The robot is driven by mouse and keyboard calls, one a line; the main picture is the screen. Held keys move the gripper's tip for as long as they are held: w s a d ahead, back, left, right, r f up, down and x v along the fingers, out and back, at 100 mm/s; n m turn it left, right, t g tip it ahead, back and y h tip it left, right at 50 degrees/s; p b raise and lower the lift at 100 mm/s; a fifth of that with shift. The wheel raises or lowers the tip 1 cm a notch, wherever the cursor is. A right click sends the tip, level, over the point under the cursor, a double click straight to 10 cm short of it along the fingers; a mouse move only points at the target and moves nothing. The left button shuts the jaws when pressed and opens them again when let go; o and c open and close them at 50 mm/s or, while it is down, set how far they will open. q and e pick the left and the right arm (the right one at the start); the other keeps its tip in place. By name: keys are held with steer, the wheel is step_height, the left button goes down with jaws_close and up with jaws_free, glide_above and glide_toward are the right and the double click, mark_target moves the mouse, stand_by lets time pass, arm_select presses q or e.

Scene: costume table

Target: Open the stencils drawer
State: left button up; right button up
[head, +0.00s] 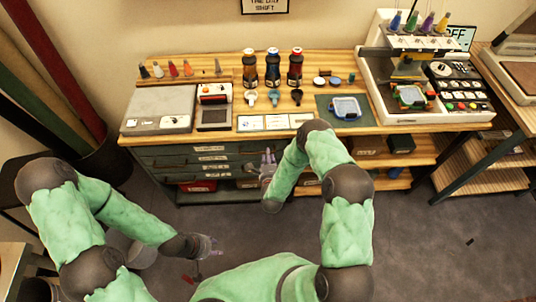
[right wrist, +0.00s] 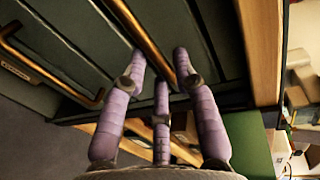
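A dark green drawer unit (head: 165,162) stands under the left part of the workbench. Its drawers look closed, with pale labels too small to read, so I cannot tell which is the stencils drawer. My right gripper (head: 267,158) is at the right end of the drawer fronts. In the right wrist view its purple fingers (right wrist: 160,75) are spread, with a brass bar handle (right wrist: 148,38) running between the two outer fingertips. Contact is unclear. Another brass handle (right wrist: 45,68) lies to the left. My left gripper (head: 210,246) hangs over the floor, away from the drawers; its finger opening is unclear.
The wooden benchtop (head: 225,62) holds several bottles (head: 273,68), a grey scale-like box (head: 160,108) and a machine (head: 415,85). Open shelves (head: 400,158) are right of the drawers. A dark bin (head: 105,160) stands at left. Floor (head: 420,240) in front is mostly clear.

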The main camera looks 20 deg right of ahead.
arm_select(q)
steer(key=shift+f, duration=0.25)
arm_select(e)
steer(key=shift+x, duration=1.05)
jaws_close()
